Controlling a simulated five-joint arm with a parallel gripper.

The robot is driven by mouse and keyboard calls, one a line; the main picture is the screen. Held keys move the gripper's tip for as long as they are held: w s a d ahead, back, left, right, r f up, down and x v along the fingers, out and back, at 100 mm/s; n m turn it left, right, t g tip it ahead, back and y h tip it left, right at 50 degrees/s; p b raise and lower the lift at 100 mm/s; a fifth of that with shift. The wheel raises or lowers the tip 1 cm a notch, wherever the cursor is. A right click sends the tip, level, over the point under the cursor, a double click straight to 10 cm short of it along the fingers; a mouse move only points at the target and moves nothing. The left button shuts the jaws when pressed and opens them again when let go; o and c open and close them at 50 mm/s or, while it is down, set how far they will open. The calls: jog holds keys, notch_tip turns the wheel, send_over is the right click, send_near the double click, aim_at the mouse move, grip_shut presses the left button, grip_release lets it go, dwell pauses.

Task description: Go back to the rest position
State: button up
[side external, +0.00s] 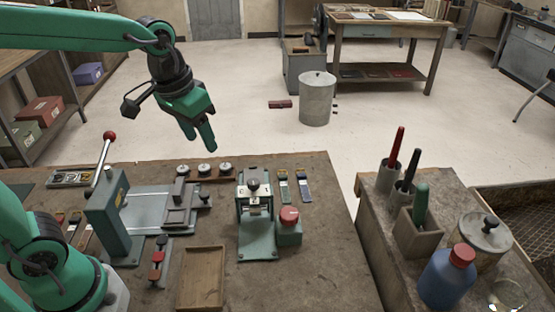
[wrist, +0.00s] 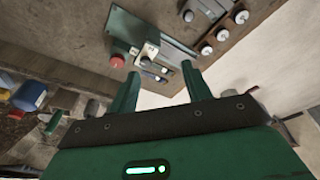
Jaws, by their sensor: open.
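My gripper (side external: 201,141) hangs in the air above the back edge of the workbench (side external: 330,262), fingers pointing down. In the wrist view my gripper (wrist: 161,75) shows two green fingers apart, with nothing held between them. The green stitching machine (side external: 257,215) with a dark round knob stands on the bench, below and right of my gripper. A small green block with a red cap (side external: 289,226) stands beside it. A green lever press (side external: 112,210) with a red-knobbed handle stands at the left. My gripper touches none of these.
An empty wooden tray (side external: 202,278) lies at the bench front. Several round-topped pieces sit in a wooden rack (side external: 205,172) near the back edge. A side table holds a blue bottle (side external: 447,277) and upright tools. The air around my gripper is clear.

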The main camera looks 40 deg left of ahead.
jog(key=s+a+t, duration=0.3)
jog(key=s, duration=0.7)
jog(key=shift+a+f, duration=0.15)
jog(key=shift+a, duration=0.25)
